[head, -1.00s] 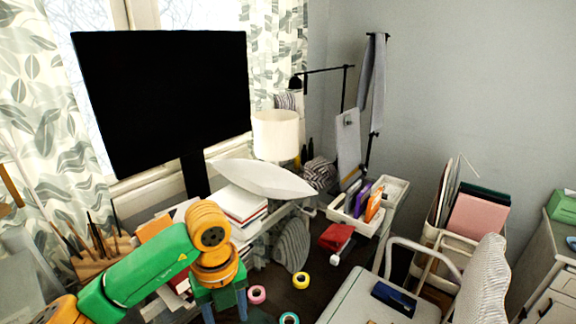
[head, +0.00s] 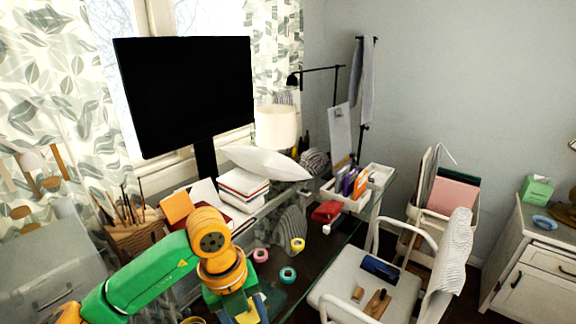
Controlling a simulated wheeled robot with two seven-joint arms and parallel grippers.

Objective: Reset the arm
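My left arm, green and orange, comes in from the lower left. My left gripper (head: 246,313) points down at the bottom edge of the picture, over the dark desk. Its two blue fingers are spread apart. Something yellow and pale shows at the fingers; I cannot tell what it is, and the fingertips are partly cut off. My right arm and gripper are not in view.
A black monitor (head: 185,92) stands on the desk behind my arm. A pink tape (head: 260,255), a yellow tape (head: 298,244) and a teal tape (head: 288,275) lie right of my gripper. A pencil holder (head: 135,240) is at left. A white chair (head: 335,278) stands at right.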

